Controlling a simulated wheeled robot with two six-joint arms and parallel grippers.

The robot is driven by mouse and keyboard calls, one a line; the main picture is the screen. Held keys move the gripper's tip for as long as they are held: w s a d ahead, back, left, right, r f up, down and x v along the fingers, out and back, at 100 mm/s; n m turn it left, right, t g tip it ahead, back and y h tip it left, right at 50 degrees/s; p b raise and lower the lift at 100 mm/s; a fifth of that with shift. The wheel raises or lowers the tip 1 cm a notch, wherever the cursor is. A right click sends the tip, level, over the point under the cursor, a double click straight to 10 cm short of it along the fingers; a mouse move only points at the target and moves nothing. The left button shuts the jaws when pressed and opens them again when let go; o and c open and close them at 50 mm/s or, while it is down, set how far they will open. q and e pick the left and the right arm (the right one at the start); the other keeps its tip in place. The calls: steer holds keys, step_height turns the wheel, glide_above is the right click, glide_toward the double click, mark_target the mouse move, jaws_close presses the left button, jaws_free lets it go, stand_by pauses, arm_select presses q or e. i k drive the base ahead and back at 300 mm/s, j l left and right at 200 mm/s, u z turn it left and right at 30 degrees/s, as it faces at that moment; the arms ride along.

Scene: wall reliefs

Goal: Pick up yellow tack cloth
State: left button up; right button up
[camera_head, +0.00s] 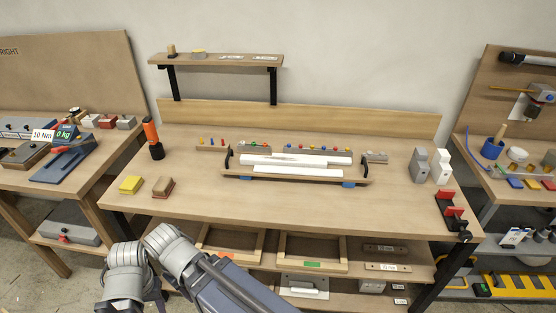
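A small yellow block-like pad (131,184), which looks like the yellow tack cloth, lies on the left front part of the wooden workbench (210,190). A brown block (163,187) lies just right of it, a small gap apart. Grey and dark blue links of one of my arms show at the bottom, in front of the bench's front edge and below the yellow pad. No gripper fingers show, so neither gripper can be placed relative to the cloth.
An orange-and-black tool (152,138) stands behind the yellow pad. A tray with dark handles (310,179) holds white strips mid-bench. Grey blocks (419,165) and a red-and-black fixture (451,212) stand at right. A wall shelf (216,61) hangs above. The bench's front middle is clear.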

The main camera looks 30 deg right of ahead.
mark_target(130, 186)
steer(key=i+j, duration=0.55)
steer(key=j, duration=0.15)
steer(key=i+j, duration=0.55)
steer(key=j+z, duration=0.15)
steer(key=z, duration=1.15)
